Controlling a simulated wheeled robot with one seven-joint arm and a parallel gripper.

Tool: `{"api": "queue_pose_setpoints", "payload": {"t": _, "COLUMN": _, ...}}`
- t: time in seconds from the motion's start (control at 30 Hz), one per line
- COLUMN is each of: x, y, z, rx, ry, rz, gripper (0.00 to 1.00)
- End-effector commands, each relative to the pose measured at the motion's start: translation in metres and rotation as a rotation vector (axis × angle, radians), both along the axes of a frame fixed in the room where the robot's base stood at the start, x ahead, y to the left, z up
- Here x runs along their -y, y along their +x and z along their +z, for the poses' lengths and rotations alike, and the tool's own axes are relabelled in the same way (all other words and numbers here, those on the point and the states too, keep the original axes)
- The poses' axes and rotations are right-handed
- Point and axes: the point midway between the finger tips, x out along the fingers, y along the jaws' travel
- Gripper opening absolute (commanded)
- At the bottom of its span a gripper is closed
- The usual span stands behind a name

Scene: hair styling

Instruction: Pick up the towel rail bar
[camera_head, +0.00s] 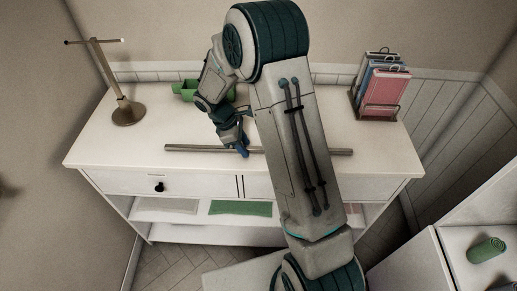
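The towel rail bar (190,148) is a long, thin grey-brown rod. It lies level across the front part of the white counter top, and my forearm hides a stretch right of its middle. My gripper (243,150) points down at the bar near its middle, with a blue fingertip at or just over it. I cannot tell whether the fingers touch the bar or are closed around it.
A brass T-shaped stand (124,108) is at the counter's left, and a green container (186,91) is at the back. The white counter (110,150) has shelves below. A rolled green towel (486,250) is at lower right.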

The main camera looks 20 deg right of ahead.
Motion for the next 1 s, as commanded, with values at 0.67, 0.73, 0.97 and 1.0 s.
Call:
{"api": "queue_pose_setpoints", "payload": {"t": 0.67, "x": 0.000, "y": 0.001, "z": 0.013, "rx": 0.003, "ry": 0.000, "rz": -0.002, "gripper": 0.00}}
{"api": "queue_pose_setpoints", "payload": {"t": 0.73, "x": 0.000, "y": 0.001, "z": 0.022, "rx": 0.005, "ry": 0.000, "rz": -0.001, "gripper": 0.00}}
{"api": "queue_pose_setpoints", "payload": {"t": 0.97, "x": 0.020, "y": -0.019, "z": 0.056, "rx": 0.004, "ry": 0.000, "rz": -0.005, "gripper": 0.00}}
{"api": "queue_pose_setpoints", "payload": {"t": 1.0, "x": 0.026, "y": -0.024, "z": 0.062, "rx": 0.005, "ry": -0.001, "rz": -0.005, "gripper": 0.00}}
